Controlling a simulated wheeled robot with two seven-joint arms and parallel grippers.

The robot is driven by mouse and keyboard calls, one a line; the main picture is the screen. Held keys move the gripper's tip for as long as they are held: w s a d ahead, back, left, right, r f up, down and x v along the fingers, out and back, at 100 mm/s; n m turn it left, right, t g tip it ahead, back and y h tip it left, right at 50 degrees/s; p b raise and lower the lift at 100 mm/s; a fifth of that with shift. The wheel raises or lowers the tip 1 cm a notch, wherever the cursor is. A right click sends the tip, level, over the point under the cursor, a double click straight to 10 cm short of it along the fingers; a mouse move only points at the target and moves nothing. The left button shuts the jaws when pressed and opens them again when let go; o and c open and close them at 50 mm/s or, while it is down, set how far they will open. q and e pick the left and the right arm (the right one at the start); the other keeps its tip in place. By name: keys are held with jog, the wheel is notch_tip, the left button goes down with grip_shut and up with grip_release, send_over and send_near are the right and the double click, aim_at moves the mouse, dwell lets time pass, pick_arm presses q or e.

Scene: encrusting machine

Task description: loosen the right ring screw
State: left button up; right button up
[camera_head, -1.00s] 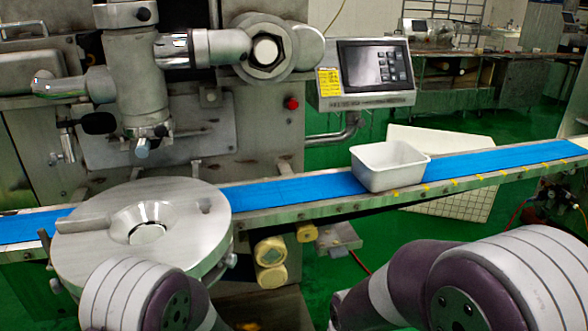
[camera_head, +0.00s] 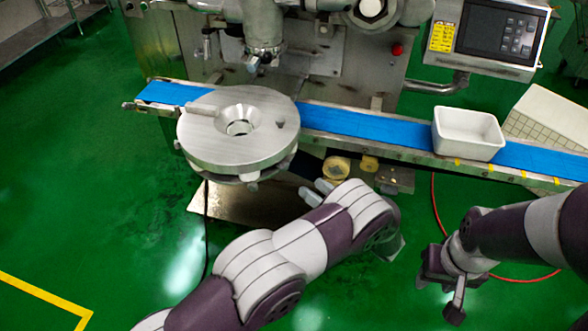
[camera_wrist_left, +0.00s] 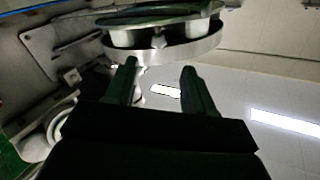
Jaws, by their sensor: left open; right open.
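The round metal disc (camera_head: 205,140) sits on its ring at the front of the machine, left of centre in the head view. Small screw knobs stick out below its rim, one at the front (camera_head: 252,185) and one at the left (camera_head: 177,144). I cannot tell which is the right ring screw. My left gripper (camera_head: 318,190) is open and empty, to the right of the front knob and apart from it. In the left wrist view its fingers (camera_wrist_left: 162,82) are spread, with a knob (camera_wrist_left: 158,40) above the gap between them. My right gripper (camera_head: 445,287) is open at the lower right, away from the disc.
The blue conveyor belt (camera_head: 365,127) runs behind the disc, with a white tub (camera_head: 468,135) on it. The control panel (camera_head: 500,35) stands at the upper right. A red hose (camera_head: 435,205) lies near my right arm. The green floor at the left is clear.

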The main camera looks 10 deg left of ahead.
aim_at(287, 167)
pick_arm(q)
jog(key=p+x, duration=0.1)
jog(key=x, duration=0.8)
jog(key=shift+w+p, duration=0.1)
jog(key=shift+p, duration=0.25)
jog(key=shift+c, duration=0.3)
grip_shut()
